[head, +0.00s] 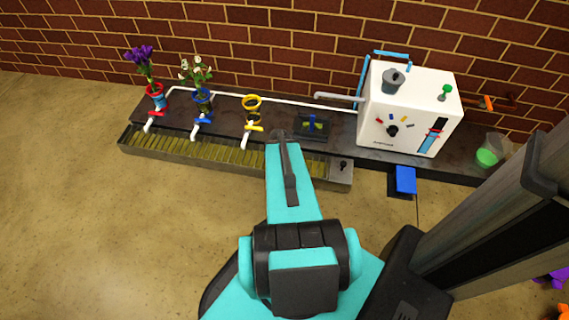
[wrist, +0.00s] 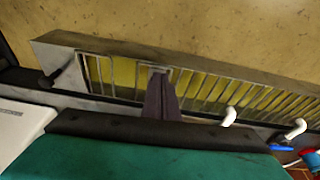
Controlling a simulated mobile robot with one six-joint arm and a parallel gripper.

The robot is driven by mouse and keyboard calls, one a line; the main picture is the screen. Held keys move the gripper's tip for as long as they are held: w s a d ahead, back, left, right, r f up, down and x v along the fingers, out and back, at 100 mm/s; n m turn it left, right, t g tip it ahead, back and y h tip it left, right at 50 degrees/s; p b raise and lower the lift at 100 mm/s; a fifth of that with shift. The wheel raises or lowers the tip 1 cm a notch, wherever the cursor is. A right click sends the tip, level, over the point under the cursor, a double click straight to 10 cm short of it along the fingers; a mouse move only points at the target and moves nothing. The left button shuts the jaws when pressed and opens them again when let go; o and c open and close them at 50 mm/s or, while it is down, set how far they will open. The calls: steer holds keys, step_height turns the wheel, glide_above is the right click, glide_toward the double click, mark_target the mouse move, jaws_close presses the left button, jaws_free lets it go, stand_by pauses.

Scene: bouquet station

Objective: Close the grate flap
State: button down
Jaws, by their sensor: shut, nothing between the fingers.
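A long trough (head: 180,153) with a slatted grate over yellow runs along the front of the dark bench. In the wrist view the grate (wrist: 235,93) crosses the picture. A framed section near its left end, which looks like the flap (wrist: 128,75), appears about level with the slats; I cannot tell whether it is fully down. My gripper (wrist: 158,73) is shut and empty, its fingertips over the right end of that framed section; contact is unclear. In the head view my arm hides the gripper and this part of the grate.
A dark knob lever (wrist: 62,74) stands at the trough's end, left of the flap. A white machine (head: 408,108) stands right, with a blue pedal (head: 405,180) below. The floor in front is clear.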

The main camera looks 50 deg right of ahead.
steer(key=s+a+r+p, duration=0.1)
steer(key=s+a+p, duration=0.2)
steer(key=a+p, duration=0.4)
steer(key=shift+s+a+r+p, duration=0.25)
steer(key=shift+r+p, duration=0.1)
steer(key=shift+p, duration=0.6)
stand_by(0.4)
